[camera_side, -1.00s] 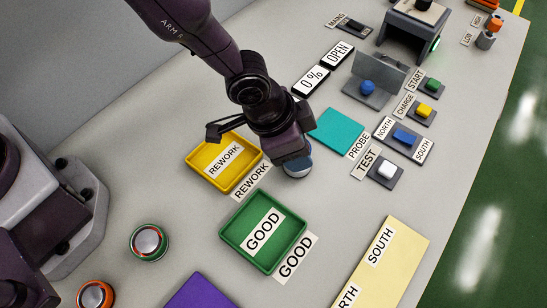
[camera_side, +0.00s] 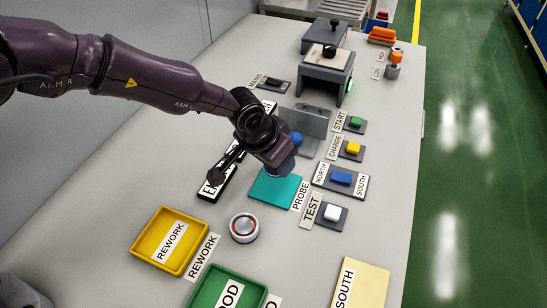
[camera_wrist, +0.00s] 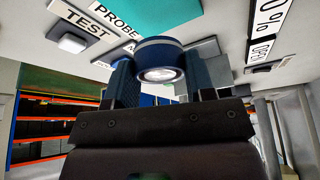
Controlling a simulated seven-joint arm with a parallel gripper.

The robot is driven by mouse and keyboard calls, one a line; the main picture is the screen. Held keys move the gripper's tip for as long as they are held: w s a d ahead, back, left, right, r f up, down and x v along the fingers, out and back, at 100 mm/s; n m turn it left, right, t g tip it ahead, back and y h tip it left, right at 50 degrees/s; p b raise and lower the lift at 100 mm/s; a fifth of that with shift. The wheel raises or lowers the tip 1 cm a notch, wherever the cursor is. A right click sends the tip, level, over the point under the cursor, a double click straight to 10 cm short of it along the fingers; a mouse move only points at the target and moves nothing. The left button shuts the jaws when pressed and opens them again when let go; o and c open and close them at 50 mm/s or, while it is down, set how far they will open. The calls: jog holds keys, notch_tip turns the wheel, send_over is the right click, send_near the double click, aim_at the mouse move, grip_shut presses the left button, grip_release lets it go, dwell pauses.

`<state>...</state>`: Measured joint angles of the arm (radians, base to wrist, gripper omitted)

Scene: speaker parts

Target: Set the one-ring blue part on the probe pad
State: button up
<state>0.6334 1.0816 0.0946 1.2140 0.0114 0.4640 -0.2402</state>
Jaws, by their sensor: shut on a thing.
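The blue part (camera_wrist: 160,60), round with a silver face and a pale band, is held between the fingers of my gripper (camera_wrist: 160,82) in the wrist view. In the side view my gripper (camera_side: 278,165) is over the back part of the teal probe pad (camera_side: 272,190), and a blue edge of the part shows under it. The pad also shows in the wrist view (camera_wrist: 185,14), beyond the part. I cannot tell whether the part touches the pad. The fingers hide much of it, and its ring count is unclear.
A silver part with a red ring (camera_side: 244,228) stands in front of the pad. The yellow rework tray (camera_side: 147,243) and green good tray (camera_side: 205,290) are at the front. An angled grey plate (camera_side: 312,122) with a blue knob (camera_side: 296,139) is behind, and buttons line the right.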

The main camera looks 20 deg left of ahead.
aim_at(274, 186)
jog(key=shift+f, duration=2.5)
jog(key=shift+f, duration=0.25)
jog(key=o, duration=1.1)
jog(key=shift+o, duration=0.2)
jog(key=shift+f, duration=0.1)
